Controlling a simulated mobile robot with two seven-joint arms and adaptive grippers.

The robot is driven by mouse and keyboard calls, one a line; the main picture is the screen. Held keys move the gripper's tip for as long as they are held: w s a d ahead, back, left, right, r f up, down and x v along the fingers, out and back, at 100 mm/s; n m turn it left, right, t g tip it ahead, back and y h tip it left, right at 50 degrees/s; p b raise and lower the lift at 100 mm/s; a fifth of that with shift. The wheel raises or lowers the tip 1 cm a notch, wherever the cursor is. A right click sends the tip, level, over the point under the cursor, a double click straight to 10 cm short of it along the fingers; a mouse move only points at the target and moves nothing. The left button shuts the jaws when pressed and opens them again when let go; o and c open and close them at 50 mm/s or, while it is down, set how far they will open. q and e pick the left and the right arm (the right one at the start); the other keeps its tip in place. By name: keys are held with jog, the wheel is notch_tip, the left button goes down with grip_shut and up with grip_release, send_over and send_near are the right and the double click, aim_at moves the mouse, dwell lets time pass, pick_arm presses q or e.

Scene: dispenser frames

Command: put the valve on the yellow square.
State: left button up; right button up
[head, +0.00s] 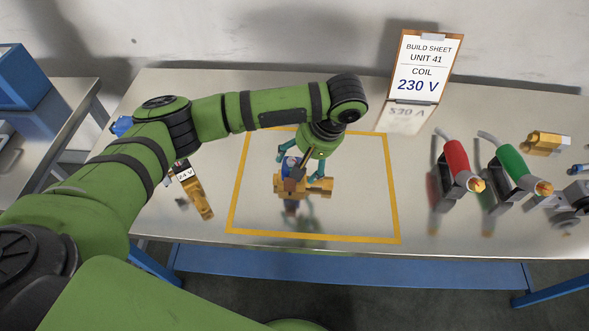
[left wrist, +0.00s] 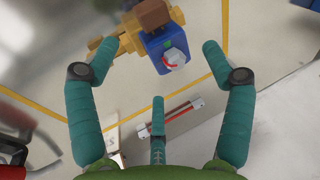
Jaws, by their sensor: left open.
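The left wrist view shows the valve's blue coil (left wrist: 158,45) with a white and red end, just beyond my fingers. My left gripper (head: 306,164) is over the valve with its teal fingers apart. In the left wrist view the gripper (left wrist: 157,70) is open and empty, and the valve is clear of the fingertips. My right gripper is not in view.
A brass part labelled 24 V (head: 197,192) lies left of the square. A build sheet (head: 428,66) reads "COIL 230 V". Red (head: 456,160) and green (head: 511,164) cylinders and a brass block (head: 547,143) stand at the right. The table's front edge is close to the square.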

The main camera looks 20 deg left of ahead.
pick_arm(q)
jog(key=shift+v, duration=1.7)
